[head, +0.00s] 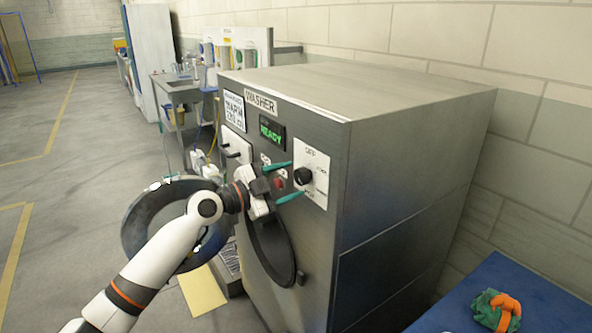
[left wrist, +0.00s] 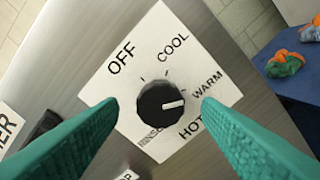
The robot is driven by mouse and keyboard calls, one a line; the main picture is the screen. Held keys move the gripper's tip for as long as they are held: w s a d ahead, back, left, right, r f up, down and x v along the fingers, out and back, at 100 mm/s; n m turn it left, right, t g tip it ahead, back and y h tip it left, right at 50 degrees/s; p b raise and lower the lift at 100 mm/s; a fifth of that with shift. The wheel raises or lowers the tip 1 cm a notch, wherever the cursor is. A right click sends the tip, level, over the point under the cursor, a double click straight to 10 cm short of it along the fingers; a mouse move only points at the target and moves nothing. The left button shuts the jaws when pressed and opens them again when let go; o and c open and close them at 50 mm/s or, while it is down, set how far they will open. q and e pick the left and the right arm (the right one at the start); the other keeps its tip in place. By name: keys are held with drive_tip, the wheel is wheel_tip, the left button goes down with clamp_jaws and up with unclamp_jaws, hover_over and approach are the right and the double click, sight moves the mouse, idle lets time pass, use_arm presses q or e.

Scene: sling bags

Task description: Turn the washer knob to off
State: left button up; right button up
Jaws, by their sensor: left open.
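The washer (head: 400,190) is a grey metal cabinet with a green READY display (head: 272,132). Its black round knob (head: 303,176) sits on a white dial plate (head: 317,158) near the front's right edge. In the left wrist view the knob (left wrist: 161,106) has a white pointer aimed right, between the WARM and HOT labels and nearer WARM. OFF (left wrist: 121,57) is at its upper left. My left gripper (head: 297,178) is open, its green fingers pointing at the dial, one on each side of the knob. A gap shows between both fingers and the knob.
A red button (head: 280,184) is left of the dial. The round door (head: 160,220) stands open below left. A blue surface (head: 510,300) at lower right holds an orange and green bundle (head: 497,309). The floor at left is clear.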

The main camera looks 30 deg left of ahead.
use_arm(q)
drive_tip(key=shift+p+x, duration=0.35)
drive_tip(key=shift+x, duration=1)
drive_tip(key=shift+c, duration=0.6)
drive_tip(key=c, duration=0.9)
